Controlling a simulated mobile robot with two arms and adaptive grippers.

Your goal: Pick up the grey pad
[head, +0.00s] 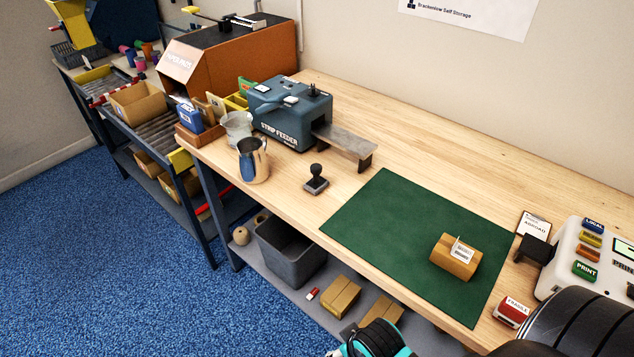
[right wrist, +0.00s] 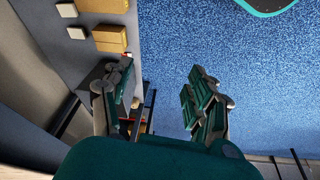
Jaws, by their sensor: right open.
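No thing is plainly a grey pad. The nearest match in the head view is the dark grey base under a black-handled stamp (head: 316,181), standing upright on the wooden bench left of the green mat (head: 375,225). I cannot tell whether that base is a separate pad. My right gripper (right wrist: 160,88) shows in the right wrist view, its two green fingers wide apart with nothing between them. It is over the blue floor beside the bench's lower shelf, away from the stamp. My left gripper is not in view.
A small carton (head: 456,257) with a label sits on the mat. A strip feeder (head: 290,112), a metal jug (head: 253,160) and a clear cup (head: 237,129) stand behind the stamp. A printer (head: 588,260) and red stamp (head: 512,311) are at right. The bench's back middle is clear.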

